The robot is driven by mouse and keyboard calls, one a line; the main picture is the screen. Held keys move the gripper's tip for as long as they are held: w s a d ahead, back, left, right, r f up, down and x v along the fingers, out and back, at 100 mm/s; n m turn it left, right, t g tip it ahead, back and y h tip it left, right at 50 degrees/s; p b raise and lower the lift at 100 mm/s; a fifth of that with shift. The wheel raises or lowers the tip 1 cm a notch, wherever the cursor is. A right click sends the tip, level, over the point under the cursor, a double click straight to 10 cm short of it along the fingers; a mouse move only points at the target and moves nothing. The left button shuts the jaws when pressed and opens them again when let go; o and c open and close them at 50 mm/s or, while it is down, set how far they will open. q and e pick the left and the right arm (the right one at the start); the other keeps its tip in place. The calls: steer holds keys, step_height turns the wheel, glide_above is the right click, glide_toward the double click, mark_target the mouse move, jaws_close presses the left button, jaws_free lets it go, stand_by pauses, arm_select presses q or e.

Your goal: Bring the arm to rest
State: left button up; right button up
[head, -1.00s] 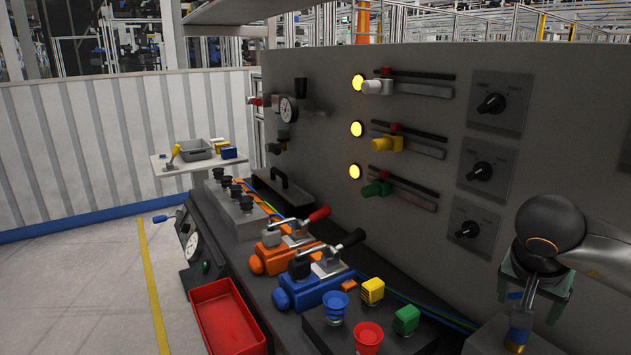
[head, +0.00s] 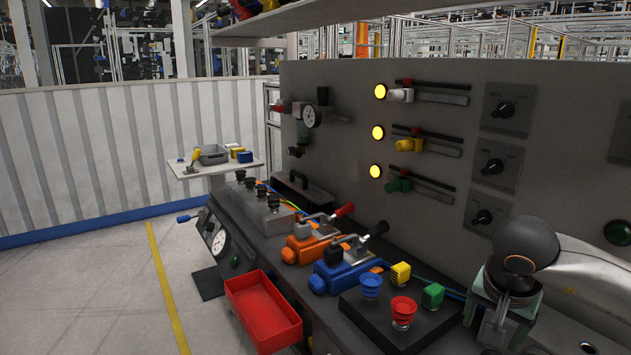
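My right arm (head: 575,275) comes in from the right edge, with a dark round wrist joint bent downward. My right gripper (head: 496,328) hangs below that wrist at the lower right, in front of the grey panel. It is to the right of the black block with the coloured pieces. Its fingertips are small and partly hidden by the wrist and gripper body, so their opening is unclear. My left arm and gripper are not in view.
The grey panel (head: 340,160) carries lamps, sliders and knobs. A red tray (head: 262,310) hangs at the front. The floor at left is clear.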

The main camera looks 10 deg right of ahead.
steer(key=s+a+f+m+g+y+p, duration=0.15)
steer(key=a+y, duration=0.25)
steer(key=a, duration=0.4)
steer(key=s+a+f+g+y, duration=0.2)
steer(key=s+a+f+y, duration=0.15)
steer(key=a, duration=0.45)
steer(key=s+a+f+m+g+y, duration=0.15)
steer(key=a+y, duration=0.25)
steer(key=a, duration=0.4)
steer(key=a+r+m+t+y+p, duration=0.1)
steer(key=a+r+m+t+y, duration=0.25)
steer(key=m+y, duration=0.35)
steer(key=a+r+m+t+y+p, duration=0.15)
steer(key=a+r+m+y, duration=0.35)
steer(key=m, duration=0.5)
steer(key=w+d+f+m+t+h, duration=0.3)
steer(key=d+f+m+t+h, duration=0.3)
steer(key=m, duration=0.6)
steer(key=w+d+f+m+t+h, duration=0.4)
steer(key=m+t, duration=0.3)
steer(key=m, duration=0.5)
steer(key=s+d+f+m+g+h+p, duration=0.1)
steer(key=s+d+f+m+g+h, duration=0.2)
steer(key=s+f+m, duration=0.4)
steer(key=s+d+f+m+g+h, duration=0.3)
steer(key=s+f+m, duration=0.5)
steer(key=f, duration=0.6)
steer(key=shift+s+d+g+h+p, duration=0.2)
steer(key=shift+d+g+h+p, duration=0.15)
steer(key=shift+d+h, duration=0.65)
